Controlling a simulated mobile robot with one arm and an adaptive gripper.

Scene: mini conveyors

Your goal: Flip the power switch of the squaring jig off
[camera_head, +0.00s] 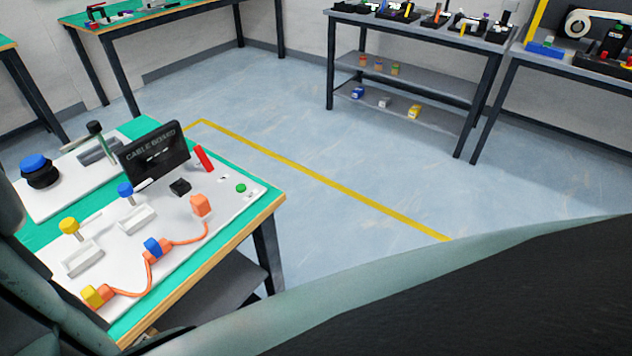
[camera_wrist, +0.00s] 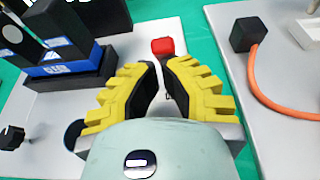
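My gripper (camera_wrist: 160,66) shows in the wrist view with two yellow-ribbed fingers. The fingertips lean close together with a narrow gap, and I see nothing held between them. A red block (camera_wrist: 163,46) lies just beyond the tips on a light grey board; I cannot tell whether it is a switch, or whether the fingers touch it. A black device with a blue labelled front (camera_wrist: 60,68) stands left of my fingers. I cannot tell for sure whether it is the squaring jig. In the head view my gripper is not in sight, and I cannot identify the jig or its power switch.
In the wrist view an orange cable (camera_wrist: 258,85) runs from a black block (camera_wrist: 248,34) on a board at the right. In the head view a cable board (camera_head: 155,150) stands on a green table (camera_head: 137,125). Open floor (camera_head: 320,150) separates it from the shelf table (camera_head: 425,25).

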